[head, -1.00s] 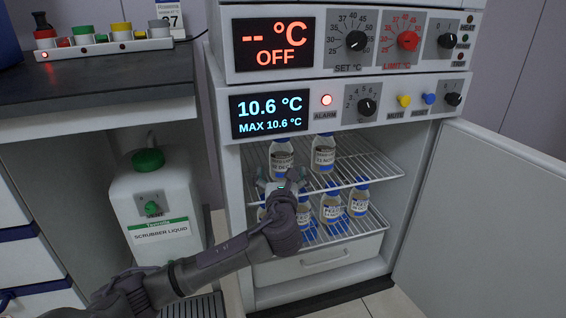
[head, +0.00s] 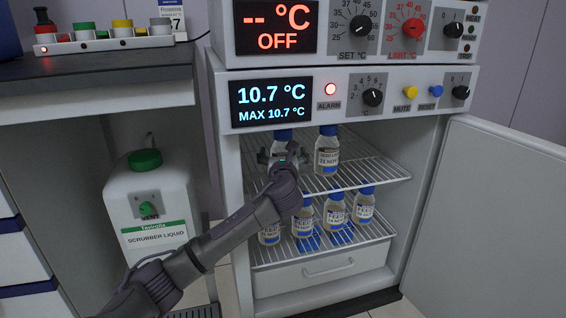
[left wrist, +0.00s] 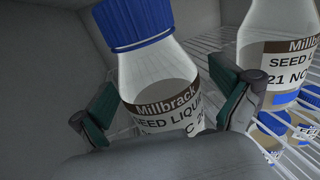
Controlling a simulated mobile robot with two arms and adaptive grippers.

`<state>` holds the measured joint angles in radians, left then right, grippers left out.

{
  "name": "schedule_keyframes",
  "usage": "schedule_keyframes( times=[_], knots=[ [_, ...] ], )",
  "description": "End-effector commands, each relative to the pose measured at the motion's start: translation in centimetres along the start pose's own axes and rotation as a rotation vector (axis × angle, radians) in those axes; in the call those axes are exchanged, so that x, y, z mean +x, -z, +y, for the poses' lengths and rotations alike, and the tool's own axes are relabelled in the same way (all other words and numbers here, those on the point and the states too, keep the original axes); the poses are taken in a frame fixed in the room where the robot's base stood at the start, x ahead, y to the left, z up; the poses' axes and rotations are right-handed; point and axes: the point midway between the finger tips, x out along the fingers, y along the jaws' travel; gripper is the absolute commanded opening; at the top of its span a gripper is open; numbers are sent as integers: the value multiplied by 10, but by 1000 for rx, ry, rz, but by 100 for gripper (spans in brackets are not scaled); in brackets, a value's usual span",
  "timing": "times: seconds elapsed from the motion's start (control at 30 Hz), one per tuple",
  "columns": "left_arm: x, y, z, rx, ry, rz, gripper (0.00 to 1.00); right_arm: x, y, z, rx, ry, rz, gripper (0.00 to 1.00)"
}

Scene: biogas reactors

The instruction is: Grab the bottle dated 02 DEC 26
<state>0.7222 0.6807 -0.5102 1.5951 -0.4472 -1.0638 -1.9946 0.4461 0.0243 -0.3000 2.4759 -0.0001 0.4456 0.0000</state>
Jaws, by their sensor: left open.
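A clear bottle with a blue cap (head: 283,134) stands on the upper fridge shelf, mostly hidden by my gripper in the head view. In the left wrist view this Millbrack bottle (left wrist: 165,85) shows "SEED LIQUI" and a date ending roughly "C 2"; the rest of the date is hidden. My left gripper (head: 283,156) is open at this bottle, with a finger on either side of its body; contact is unclear. A second seed bottle (head: 327,157), reading "21 NO" in the left wrist view (left wrist: 279,62), stands just right of it. My right gripper is out of view.
Several bottles (head: 335,213) stand on the lower wire shelf (head: 325,245), above a drawer (head: 327,268). The fridge door (head: 490,220) is open to the right. A scrubber liquid canister (head: 152,205) stands left of the fridge.

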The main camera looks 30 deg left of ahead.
Motion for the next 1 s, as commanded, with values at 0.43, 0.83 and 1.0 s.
schedule_keyframes(
  times=[0.43, 0.83, 1.0],
  knots=[
    [0, 0, 0, 1, 0, 0, 47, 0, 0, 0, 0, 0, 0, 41],
    [0, -2, 0, 0, 0, -3, 15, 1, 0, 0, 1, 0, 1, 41],
    [0, -7, 0, 0, -1, -3, 15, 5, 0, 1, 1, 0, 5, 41]
  ],
)
